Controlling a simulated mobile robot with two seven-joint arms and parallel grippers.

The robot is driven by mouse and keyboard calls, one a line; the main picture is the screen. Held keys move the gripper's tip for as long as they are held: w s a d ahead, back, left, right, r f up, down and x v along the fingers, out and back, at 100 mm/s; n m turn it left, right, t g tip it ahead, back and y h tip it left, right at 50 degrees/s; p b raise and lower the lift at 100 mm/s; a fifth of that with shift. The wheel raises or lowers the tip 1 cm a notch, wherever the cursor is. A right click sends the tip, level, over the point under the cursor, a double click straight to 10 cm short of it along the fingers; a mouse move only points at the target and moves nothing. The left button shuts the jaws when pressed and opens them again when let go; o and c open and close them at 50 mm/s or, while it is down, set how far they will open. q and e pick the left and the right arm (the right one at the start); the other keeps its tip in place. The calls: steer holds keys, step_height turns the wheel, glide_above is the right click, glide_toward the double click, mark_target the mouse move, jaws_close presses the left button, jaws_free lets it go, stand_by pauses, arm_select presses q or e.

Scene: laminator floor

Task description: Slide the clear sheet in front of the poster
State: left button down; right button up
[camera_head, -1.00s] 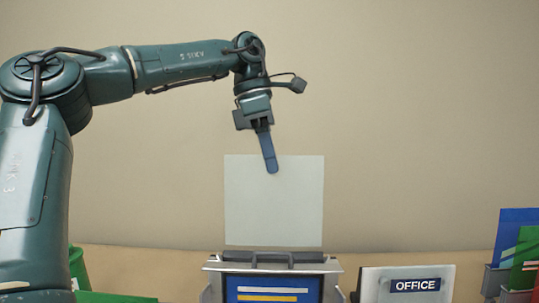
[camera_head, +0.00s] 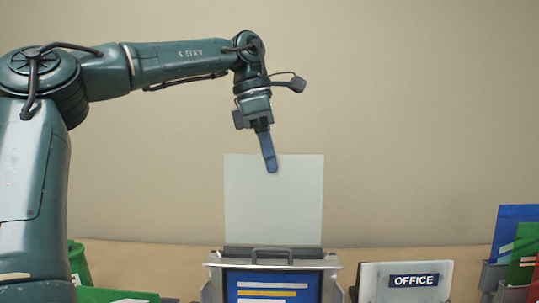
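The clear sheet (camera_head: 274,205), a pale, nearly square pane, hangs upright above the display frame (camera_head: 212,285). My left gripper (camera_head: 269,162) points down at the sheet's top edge. Its fingers show edge-on as one blue strip overlapping the sheet, and it appears shut on the sheet. The sheet's lower edge is at the dark top bar of the frame; I cannot tell whether it is in a slot or just behind the bar. The blue poster (camera_head: 272,290) with white and yellow stripes shows inside the frame, its lower part cut off. My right gripper is out of view.
A holder with an OFFICE sign (camera_head: 413,281) stands right of the frame. Blue (camera_head: 512,226) and green (camera_head: 525,250) folders stand at the far right. A green bin (camera_head: 78,263) and a green panel (camera_head: 115,296) are at the lower left. The wall behind is bare.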

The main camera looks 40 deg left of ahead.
arm_select(q)
steer(key=shift+f, duration=0.15)
steer(key=shift+s+d+f+b, duration=0.1)
steer(key=shift+f+b, duration=0.3)
steer(key=shift+f, duration=0.3)
steer(key=shift+s+d+f+b, duration=0.1)
steer(key=shift+f+b, duration=0.3)
steer(key=shift+f, duration=0.35)
